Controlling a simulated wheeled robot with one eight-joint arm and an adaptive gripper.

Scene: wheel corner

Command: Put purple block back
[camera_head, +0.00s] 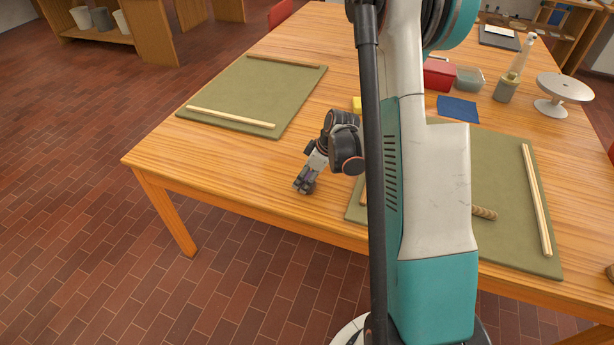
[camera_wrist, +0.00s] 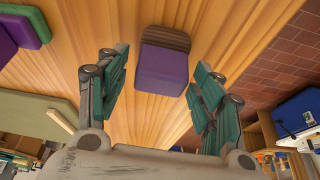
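The purple block (camera_wrist: 161,72) lies on the wooden table between my fingertips in the wrist view, with a dark striped patch along its far side. My gripper (camera_wrist: 158,68) is open. Its two teal-padded fingers stand on either side of the block, with a visible gap on both sides. In the head view my gripper (camera_head: 304,185) is low over the table near its front left edge, and it hides most of the block. Another purple shape (camera_wrist: 8,45) and a green one beside it are cut off at the upper left of the wrist view.
The wooden table (camera_head: 165,155) carries two green mats, left (camera_head: 265,90) and right (camera_head: 500,180), with pale wooden strips. A yellow block (camera_head: 357,103) is partly hidden by my arm. A red box (camera_head: 437,76), blue cloth (camera_head: 458,108) and turntable (camera_head: 563,88) stand farther back.

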